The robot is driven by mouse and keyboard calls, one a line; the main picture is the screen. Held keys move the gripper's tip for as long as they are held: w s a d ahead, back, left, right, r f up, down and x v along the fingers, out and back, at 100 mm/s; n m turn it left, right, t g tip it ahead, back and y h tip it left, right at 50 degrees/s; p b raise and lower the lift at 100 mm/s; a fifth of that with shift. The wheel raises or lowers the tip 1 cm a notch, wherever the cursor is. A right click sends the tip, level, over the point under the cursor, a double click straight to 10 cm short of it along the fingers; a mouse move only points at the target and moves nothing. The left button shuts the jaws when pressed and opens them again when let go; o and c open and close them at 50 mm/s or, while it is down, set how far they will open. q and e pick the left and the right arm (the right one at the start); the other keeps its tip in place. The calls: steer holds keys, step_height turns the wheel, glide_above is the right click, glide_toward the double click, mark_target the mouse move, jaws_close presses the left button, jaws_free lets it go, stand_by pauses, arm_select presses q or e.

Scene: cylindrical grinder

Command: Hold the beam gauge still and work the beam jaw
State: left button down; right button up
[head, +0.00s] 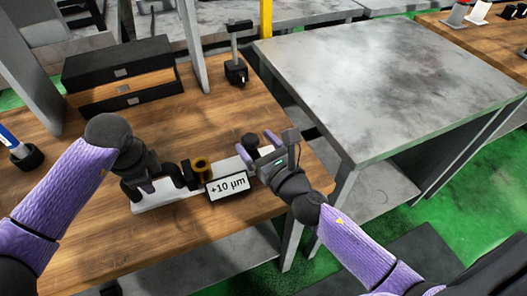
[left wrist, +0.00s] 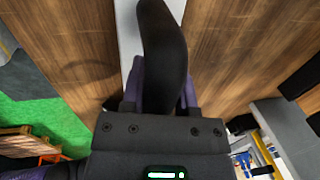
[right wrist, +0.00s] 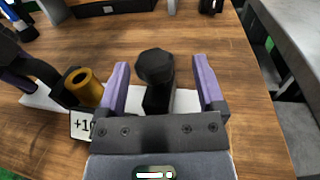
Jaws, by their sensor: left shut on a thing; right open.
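The beam gauge has a white base (head: 155,201), a black arched handle (left wrist: 162,45), a brass-coloured cylinder (head: 201,166) and a display (head: 228,187) reading +10 µm. My left gripper (head: 146,182) is shut on the handle at the gauge's left end; its fingers flank the handle in the left wrist view (left wrist: 162,92). At the right end, a black knobbed block (right wrist: 155,70), seemingly the beam jaw, stands between the spread fingers of my right gripper (right wrist: 162,88). Gaps show on both sides of it. My right gripper (head: 258,148) partly hides this end in the head view.
The gauge sits near the front edge of the wooden bench (head: 110,240). Black drawer boxes (head: 125,75) and a small black stand (head: 235,70) are at the back. A grey metal table (head: 400,90) stands to the right. A black cup with pens (head: 26,156) is at left.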

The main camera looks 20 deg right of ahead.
steer(key=s, duration=0.3)
steer(key=s+d, duration=0.1)
steer(key=s, duration=0.2)
steer(key=s+d, duration=0.1)
steer(key=s, duration=0.3)
arm_select(q)
steer(key=shift+c, duration=1.4)
jaws_free()
arm_select(e)
steer(key=shift+a, duration=0.1)
arm_select(q)
step_height(320, 180, up, 12)
steer(key=s, duration=0.2)
steer(key=shift+s, duration=0.15)
steer(key=shift+f, duration=0.1)
